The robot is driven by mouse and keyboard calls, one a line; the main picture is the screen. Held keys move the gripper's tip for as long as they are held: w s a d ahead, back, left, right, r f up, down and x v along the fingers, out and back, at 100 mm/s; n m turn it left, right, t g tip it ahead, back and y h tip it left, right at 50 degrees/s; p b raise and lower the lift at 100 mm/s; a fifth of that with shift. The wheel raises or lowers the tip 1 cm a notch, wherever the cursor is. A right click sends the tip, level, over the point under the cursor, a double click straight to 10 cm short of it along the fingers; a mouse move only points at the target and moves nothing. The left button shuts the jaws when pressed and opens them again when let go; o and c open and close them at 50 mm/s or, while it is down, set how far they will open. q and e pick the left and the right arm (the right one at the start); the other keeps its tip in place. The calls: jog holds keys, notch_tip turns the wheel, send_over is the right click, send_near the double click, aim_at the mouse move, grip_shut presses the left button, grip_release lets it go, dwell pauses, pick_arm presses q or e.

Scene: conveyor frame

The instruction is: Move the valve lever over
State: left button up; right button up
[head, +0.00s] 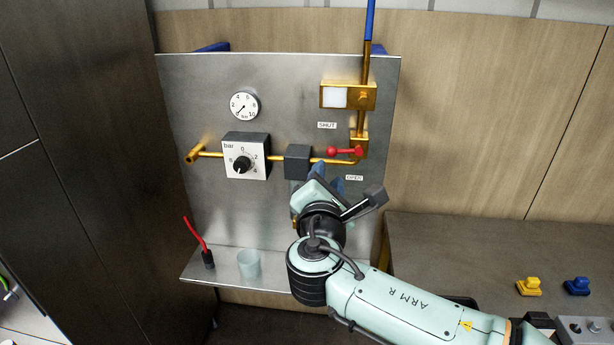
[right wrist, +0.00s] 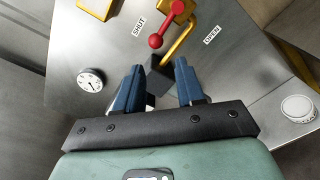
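The red valve lever (head: 340,152) sits on the brass pipe at the right of the metal panel. In the head view it points left, with its ball knob at the left end, between the SHUT label (head: 327,125) above and the OPEN label (head: 354,178) below. In the right wrist view the red lever (right wrist: 160,31) lies ahead of my right gripper (right wrist: 159,77). Its two blue fingers are apart with nothing between them, and they do not touch the lever. In the head view my right gripper (head: 327,182) is just below the lever, partly hidden by its own wrist. My left gripper is not in view.
A dark block (head: 297,161) sits on the pipe left of the lever. A regulator knob (head: 243,165) and a gauge (head: 245,105) are further left. A shelf (head: 222,268) below holds a cup (head: 249,263). A table (head: 450,240) stands at the right.

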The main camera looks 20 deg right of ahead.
aim_at(334, 151)
jog(key=p+x, duration=0.1)
jog(key=x, duration=0.1)
jog(key=p+x, duration=0.1)
jog(key=x, duration=0.2)
jog(key=r+p+x, duration=0.1)
jog(key=x, duration=0.1)
jog(key=shift+d+r, duration=0.1)
jog(key=shift+d, duration=0.15)
jog(key=shift+s+r, duration=0.15)
jog(key=shift+c, duration=1.8)
jog(key=shift+d, duration=0.15)
jog(key=shift+c, duration=0.4)
jog(key=shift+o, duration=0.3)
